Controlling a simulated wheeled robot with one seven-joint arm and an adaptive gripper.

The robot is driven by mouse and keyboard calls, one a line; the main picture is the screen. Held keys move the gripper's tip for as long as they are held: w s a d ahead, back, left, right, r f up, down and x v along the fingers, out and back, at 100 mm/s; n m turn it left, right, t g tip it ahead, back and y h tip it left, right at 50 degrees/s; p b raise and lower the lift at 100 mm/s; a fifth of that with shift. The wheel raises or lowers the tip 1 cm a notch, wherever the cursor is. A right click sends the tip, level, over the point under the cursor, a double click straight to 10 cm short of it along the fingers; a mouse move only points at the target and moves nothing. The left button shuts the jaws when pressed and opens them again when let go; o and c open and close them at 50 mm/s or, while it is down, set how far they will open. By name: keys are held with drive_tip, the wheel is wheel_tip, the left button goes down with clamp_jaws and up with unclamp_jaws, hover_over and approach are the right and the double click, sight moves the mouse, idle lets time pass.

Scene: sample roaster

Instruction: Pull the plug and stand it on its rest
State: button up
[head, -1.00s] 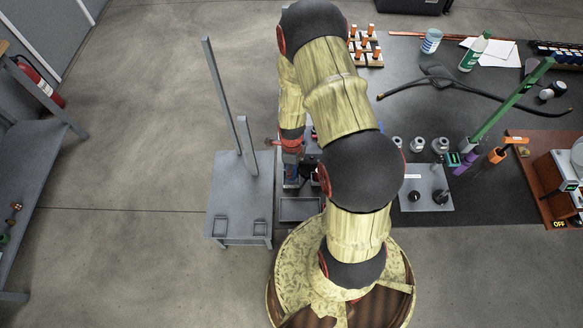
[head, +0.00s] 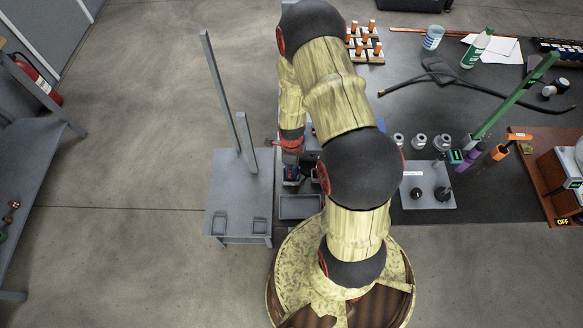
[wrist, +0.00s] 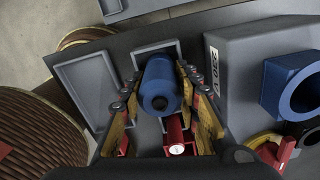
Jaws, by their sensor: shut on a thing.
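My gripper (wrist: 165,110) is shut on the blue plug (wrist: 160,85), a round cylinder between its yellow fingers in the wrist view. The plug is within the grey walls of a small open rest (wrist: 152,46). Whether its lower end touches the rest's floor is hidden. In the head view, the plug (head: 292,173) shows below my wrist, at the left edge of the bench. A blue round socket (wrist: 296,86) on a grey labelled box (wrist: 232,55) stands to the right, apart from the plug.
A shallow grey tray (wrist: 86,82) lies left of the rest. A red and yellow rotary switch (wrist: 272,150) is at lower right. A grey stand with upright posts (head: 247,145) is close to my wrist's left. Bottles, jars and a black cable (head: 490,93) occupy the bench.

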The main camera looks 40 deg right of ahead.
drive_tip(key=shift+f, duration=0.3)
drive_tip(key=o, duration=1.4)
drive_tip(key=shift+r, duration=0.1)
wheel_tip(320, 180, up, 12)
drive_tip(key=shift+f, duration=0.1)
